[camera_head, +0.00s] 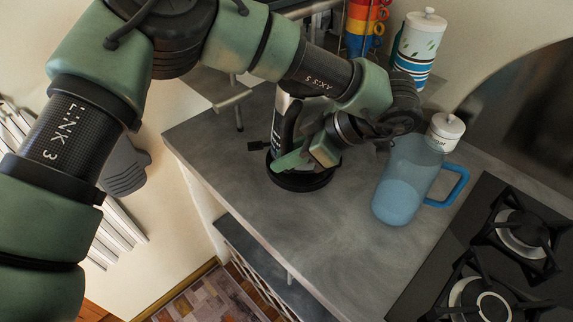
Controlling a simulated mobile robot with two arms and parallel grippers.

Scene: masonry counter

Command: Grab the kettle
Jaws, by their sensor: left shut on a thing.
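The kettle (279,118), with a pale body and a black handle, stands on a round black base (302,182) near the left edge of the grey counter. My left arm reaches over from the upper left and bends back down to it. My left gripper (297,155) is at the handle side of the kettle and is shut on it. The wrist hides much of the kettle's right side, and the arm covers its top. The exact contact of the fingers is partly hidden. My right gripper is not in view.
A translucent blue pitcher (401,190) stands to the right on the counter (310,238), with a sugar canister (446,133) behind it. A tall patterned canister (420,48) and stacked colourful mugs (363,28) are at the back. A gas hob (450,253) lies at right. The front counter is clear.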

